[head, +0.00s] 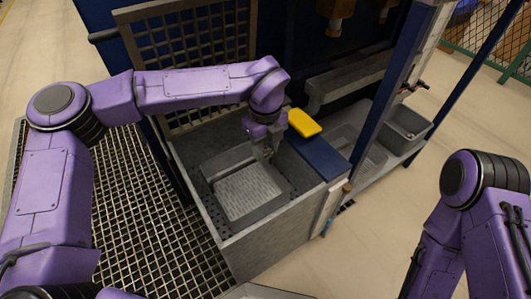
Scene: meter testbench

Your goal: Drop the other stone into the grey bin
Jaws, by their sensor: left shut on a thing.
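My left gripper (267,150) points down over the back right corner of a grey bin (262,207) with a ribbed floor. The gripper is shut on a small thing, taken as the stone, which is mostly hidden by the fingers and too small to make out. The bin sits inside a larger grey trough, and no stone shows clearly on its visible floor. My right arm is at the right edge, and its gripper is out of view.
The grey trough (262,248) has high walls around the bin. A yellow block (304,123) lies on the blue ledge (322,158) close right of my left gripper. Another grey container (409,128) stands farther right. A mesh panel (190,50) rises behind.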

